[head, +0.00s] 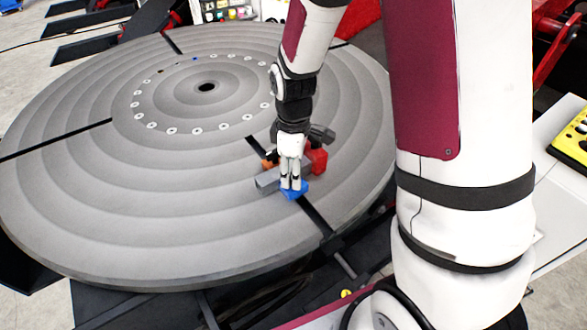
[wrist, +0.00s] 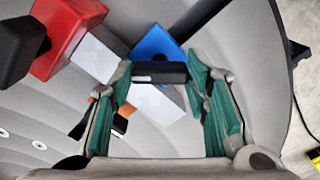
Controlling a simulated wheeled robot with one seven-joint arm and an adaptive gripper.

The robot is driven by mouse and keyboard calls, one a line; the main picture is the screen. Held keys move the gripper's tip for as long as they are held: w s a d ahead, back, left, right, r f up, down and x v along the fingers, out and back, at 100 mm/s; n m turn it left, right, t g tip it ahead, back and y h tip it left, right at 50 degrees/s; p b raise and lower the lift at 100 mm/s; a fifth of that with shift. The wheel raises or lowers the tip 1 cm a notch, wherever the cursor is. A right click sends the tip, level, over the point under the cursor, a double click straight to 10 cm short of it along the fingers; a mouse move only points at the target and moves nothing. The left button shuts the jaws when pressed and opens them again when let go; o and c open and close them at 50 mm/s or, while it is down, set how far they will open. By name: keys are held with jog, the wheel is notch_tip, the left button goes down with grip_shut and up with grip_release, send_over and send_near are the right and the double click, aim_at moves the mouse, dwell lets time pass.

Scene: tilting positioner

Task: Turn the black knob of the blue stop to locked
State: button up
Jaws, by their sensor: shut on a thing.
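The blue stop (head: 301,190) sits on the round grey turntable, beside a dark slot near its front right edge. It also shows in the wrist view (wrist: 154,43), at the top middle. Its black knob (wrist: 160,72) is a short bar lying crosswise in the wrist view, between the green finger pads. My gripper (head: 291,187) is over the blue stop from above, and in the wrist view its fingers (wrist: 162,78) are shut on the knob's two ends. In the head view my fingers hide the knob. The locked or unlocked marking cannot be seen.
A red stop (head: 319,159) with a black knob stands just behind. A grey metal block (head: 268,181) lies against the blue stop, with an orange part (wrist: 119,107) beside it. The turntable (head: 90,215) is otherwise mostly clear. A yellow device (head: 572,139) lies at right.

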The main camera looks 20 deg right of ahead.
jog(key=shift+m, duration=0.3)
jog(key=m, duration=0.3)
jog(key=shift+p, duration=0.35)
jog(key=m, duration=0.5)
jog(key=shift+p, duration=0.35)
jog(key=shift+m, duration=0.3)
jog(key=o, duration=1.2)
jog(key=shift+c, duration=0.2)
notch_tip(320, 180, up, 12)
